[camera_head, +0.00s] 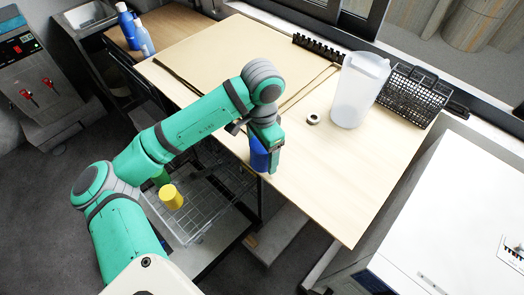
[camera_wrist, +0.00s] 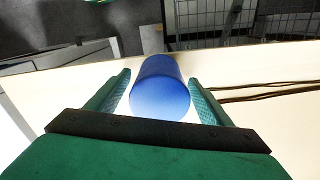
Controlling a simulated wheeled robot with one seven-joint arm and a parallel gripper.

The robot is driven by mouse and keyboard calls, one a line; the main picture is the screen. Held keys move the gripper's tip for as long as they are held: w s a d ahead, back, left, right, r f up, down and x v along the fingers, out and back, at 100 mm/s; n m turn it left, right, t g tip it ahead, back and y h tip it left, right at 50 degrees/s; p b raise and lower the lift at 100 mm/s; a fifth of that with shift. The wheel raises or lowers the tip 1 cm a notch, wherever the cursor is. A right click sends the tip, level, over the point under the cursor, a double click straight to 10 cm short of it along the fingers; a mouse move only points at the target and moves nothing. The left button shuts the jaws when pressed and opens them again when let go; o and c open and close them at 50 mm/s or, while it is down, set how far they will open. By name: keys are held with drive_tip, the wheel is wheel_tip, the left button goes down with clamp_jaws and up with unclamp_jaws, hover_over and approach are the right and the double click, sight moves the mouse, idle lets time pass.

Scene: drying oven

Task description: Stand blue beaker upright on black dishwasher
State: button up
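The blue beaker (camera_head: 258,154) is at the front left edge of the wooden table, partly hidden by my gripper (camera_head: 268,142) in the head view. In the wrist view, the blue beaker (camera_wrist: 160,88) lies between the two fingers of my gripper (camera_wrist: 160,84). The fingers look spread on either side of it, with narrow gaps at the tips; contact is not clear. A black slotted rack (camera_head: 412,96), the likeliest black dishwasher, stands at the table's back right. Nothing is visible on it.
A large translucent pitcher (camera_head: 360,90) stands left of the rack, with a small roll (camera_head: 313,119) beside it. A yellow cup (camera_head: 171,196) is in a wire basket (camera_head: 205,226) below the table. A white cabinet (camera_head: 450,215) is at right. The table's front right is clear.

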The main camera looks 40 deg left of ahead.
wheel_tip(320, 180, up, 11)
drive_tip(key=shift+f, duration=0.1)
idle(0.6)
idle(0.6)
